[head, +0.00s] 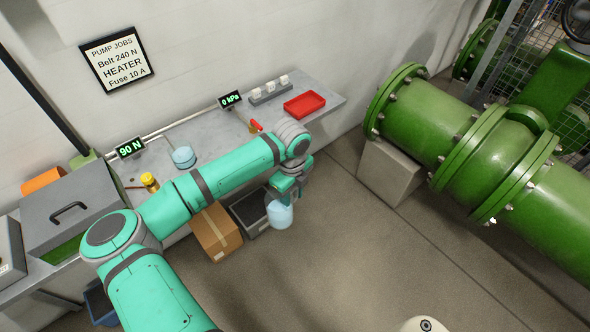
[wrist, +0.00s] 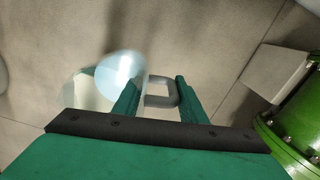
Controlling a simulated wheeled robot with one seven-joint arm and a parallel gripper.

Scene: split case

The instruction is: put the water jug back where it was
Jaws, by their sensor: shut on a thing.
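The water jug (head: 280,214) is clear with pale blue water in it. In the head view it hangs below my gripper (head: 284,190), in front of the bench. In the wrist view the jug (wrist: 119,76) is left of my gripper (wrist: 160,95), with its grey handle (wrist: 160,82) between the two green fingers. My gripper is shut on the handle. The jug looks roughly upright and clear of the bench; I cannot tell its exact height above the floor.
The grey bench (head: 215,130) carries a second blue-filled vessel (head: 184,156), a yellow-topped jar (head: 149,182), a red tray (head: 305,104) and a grey case (head: 75,208). A cardboard box (head: 216,232) and dark crate (head: 247,218) stand below. Green pipework (head: 430,120) is at right.

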